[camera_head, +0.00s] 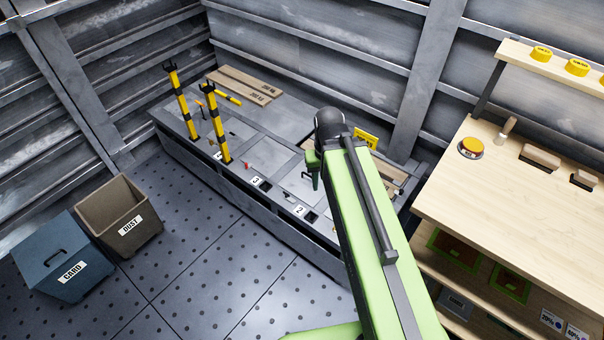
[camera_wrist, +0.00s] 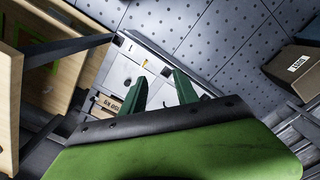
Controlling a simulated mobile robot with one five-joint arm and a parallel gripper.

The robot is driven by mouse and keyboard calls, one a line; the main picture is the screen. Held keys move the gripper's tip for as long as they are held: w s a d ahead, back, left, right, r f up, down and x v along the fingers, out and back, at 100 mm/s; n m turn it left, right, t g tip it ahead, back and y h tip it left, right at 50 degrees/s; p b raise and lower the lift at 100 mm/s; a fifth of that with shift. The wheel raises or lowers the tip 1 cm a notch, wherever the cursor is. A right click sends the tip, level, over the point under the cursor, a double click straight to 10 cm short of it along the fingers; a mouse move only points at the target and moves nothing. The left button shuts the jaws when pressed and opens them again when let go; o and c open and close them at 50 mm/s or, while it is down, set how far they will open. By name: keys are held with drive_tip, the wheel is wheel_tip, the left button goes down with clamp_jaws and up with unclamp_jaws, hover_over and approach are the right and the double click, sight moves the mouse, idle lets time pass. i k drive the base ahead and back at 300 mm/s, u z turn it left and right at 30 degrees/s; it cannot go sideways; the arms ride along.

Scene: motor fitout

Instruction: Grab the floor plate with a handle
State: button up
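A long grey raised platform (camera_head: 178,148) runs along the back wall, with several square plates set in its top and number tags along its front edge. One grey plate (camera_head: 318,188) lies just below my gripper, beside the tag marked 2. My gripper (camera_head: 314,165) hangs over the platform, partly hidden by my green arm. In the wrist view my gripper (camera_wrist: 160,90) has two dark green fingers spread apart with nothing between them. Pale plates (camera_wrist: 122,72) show beyond the fingertips, apart from them.
Two yellow-black posts (camera_head: 183,104) (camera_head: 213,124) stand on the platform's left part. Wooden boards (camera_head: 240,85) lie at its back. A wooden workbench (camera_head: 530,190) with an orange button (camera_head: 470,147) stands right. A brown bin (camera_head: 112,210) and blue bin (camera_head: 62,262) stand left on open floor.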

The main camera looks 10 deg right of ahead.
sight(298, 182)
drive_tip(key=k, duration=0.45)
drive_tip(key=u, duration=0.6)
drive_tip(key=i, duration=1.25)
drive_tip(key=u, duration=0.85)
